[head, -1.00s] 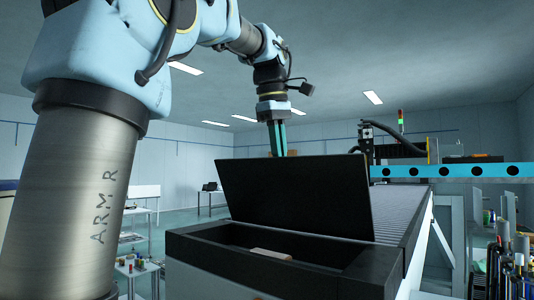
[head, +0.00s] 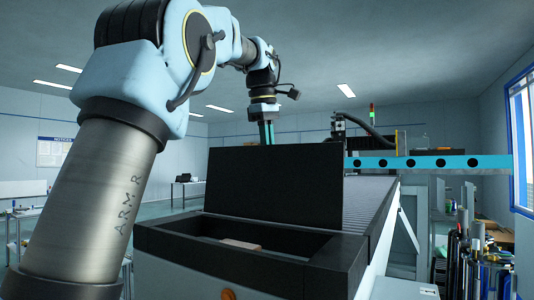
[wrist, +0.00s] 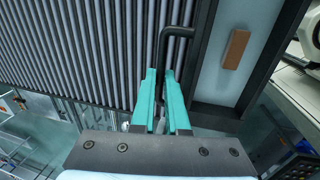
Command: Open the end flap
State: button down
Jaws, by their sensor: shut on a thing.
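The end flap (head: 275,188) is a black panel standing raised and nearly upright at the back of the open bin (head: 185,240) in the head view. My gripper (head: 267,132) reaches down behind the flap, its fingertips hidden by it. In the wrist view, my gripper's teal fingers (wrist: 160,77) are shut on a bent black bar handle (wrist: 163,48) that joins the flap's dark edge (wrist: 203,45).
A tan block (head: 240,244) lies in the bin, also seen in the wrist view (wrist: 237,48). A ribbed grey bed (head: 365,205) extends behind the flap. A blue beam (head: 450,163) crosses at right. Bottles and cylinders (head: 465,255) stand at lower right.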

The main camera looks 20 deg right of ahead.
jog(key=shift+r, duration=0.2)
jog(key=c, duration=0.9)
grip_release()
jog(key=shift+s+a+r, duration=0.15)
jog(key=shift+r, duration=1.05)
jog(key=shift+s+a+r, duration=0.2)
jog(key=shift+r, duration=1.05)
jog(key=shift+s+a+r, duration=0.15)
jog(key=shift+r, duration=1.05)
